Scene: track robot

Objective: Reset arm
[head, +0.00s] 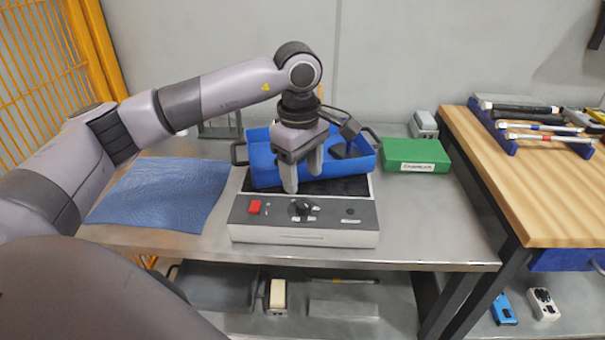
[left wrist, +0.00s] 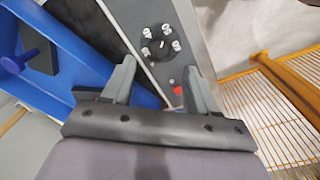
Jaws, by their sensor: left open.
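My left arm reaches in from the left in the head view. My left gripper (head: 303,180) is open and empty, pointing down above the rear of a grey control box (head: 303,238) and in front of a blue tray (head: 262,172). The box has a red button (head: 255,207) and a black knob (head: 302,206). In the left wrist view, the two fingers (left wrist: 158,88) are spread apart. The knob (left wrist: 158,48) shows beyond them and the blue tray (left wrist: 85,75) lies to the left. My right gripper is in neither view.
A blue cloth (head: 160,194) lies left on the metal table (head: 420,225). A green box (head: 416,156) sits right of the tray. A wooden workbench (head: 530,190) with a tool rack (head: 490,125) stands at the right. An orange mesh fence (head: 40,65) is at the left.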

